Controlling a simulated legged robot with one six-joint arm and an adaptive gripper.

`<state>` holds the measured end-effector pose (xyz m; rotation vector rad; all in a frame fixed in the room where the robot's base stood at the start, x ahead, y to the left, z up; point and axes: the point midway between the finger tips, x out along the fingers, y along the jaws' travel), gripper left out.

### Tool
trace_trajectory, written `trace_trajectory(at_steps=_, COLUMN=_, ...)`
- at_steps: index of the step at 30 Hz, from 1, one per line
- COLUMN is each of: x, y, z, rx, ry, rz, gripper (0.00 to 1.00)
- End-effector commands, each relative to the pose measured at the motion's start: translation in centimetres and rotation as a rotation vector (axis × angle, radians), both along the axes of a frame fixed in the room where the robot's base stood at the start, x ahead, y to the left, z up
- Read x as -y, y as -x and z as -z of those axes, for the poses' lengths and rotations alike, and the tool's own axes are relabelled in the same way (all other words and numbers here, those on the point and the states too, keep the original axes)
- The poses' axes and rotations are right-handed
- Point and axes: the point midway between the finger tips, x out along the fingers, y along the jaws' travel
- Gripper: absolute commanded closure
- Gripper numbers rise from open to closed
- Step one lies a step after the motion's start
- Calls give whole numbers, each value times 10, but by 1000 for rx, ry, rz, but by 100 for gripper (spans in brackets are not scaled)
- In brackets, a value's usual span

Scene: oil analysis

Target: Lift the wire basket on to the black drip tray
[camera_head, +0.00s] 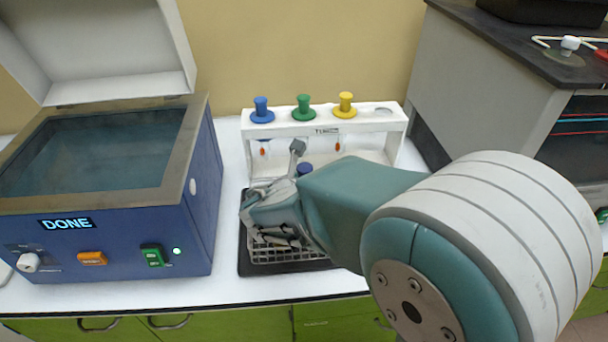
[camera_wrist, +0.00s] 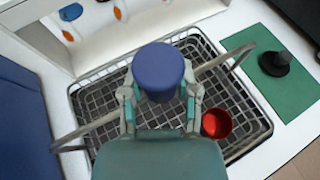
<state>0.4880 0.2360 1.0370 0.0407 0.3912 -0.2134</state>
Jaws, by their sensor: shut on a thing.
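The wire basket (camera_head: 262,256) is a grey mesh basket, over the black drip tray (camera_head: 243,262) beside the blue bath; whether it touches the tray I cannot tell. In the wrist view the basket (camera_wrist: 262,128) lies below me, with a dark surface showing through its mesh. A red round thing (camera_wrist: 216,124) is inside it. Its handle bar (camera_wrist: 98,125) crosses over the top and carries a blue grip (camera_wrist: 158,68). My gripper (camera_wrist: 160,88) is shut on this blue grip. In the head view my gripper (camera_head: 275,215) and arm hide much of the basket.
The blue bath (camera_head: 130,245) stands at left, its lid (camera_head: 100,45) up and its display reading DONE. A white rack (camera_head: 395,122) with blue, green and yellow knobs stands behind the tray. A green mat (camera_wrist: 250,75) with a black knob lies right of the basket.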

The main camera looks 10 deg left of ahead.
Motion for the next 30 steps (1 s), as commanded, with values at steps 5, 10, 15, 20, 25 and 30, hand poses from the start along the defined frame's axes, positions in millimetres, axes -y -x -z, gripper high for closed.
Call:
trace_trajectory(at_steps=5, x=0, y=0, z=-1, rx=1, ry=0, rz=0, gripper=19)
trace_trajectory(at_steps=10, x=0, y=0, z=0, rx=1, ry=0, rz=0, gripper=19)
trace_trajectory(at_steps=15, x=0, y=0, z=1, rx=-1, ry=1, rz=0, gripper=19)
trace_trajectory(at_steps=20, x=-4, y=11, z=-5, rx=1, ry=1, rz=-4, gripper=19)
trace_trajectory(at_steps=25, x=-11, y=40, z=-17, rx=2, ry=-1, rz=-6, gripper=19)
trace_trajectory(at_steps=30, x=-18, y=73, z=-31, rx=1, ry=-1, rz=-5, gripper=19)
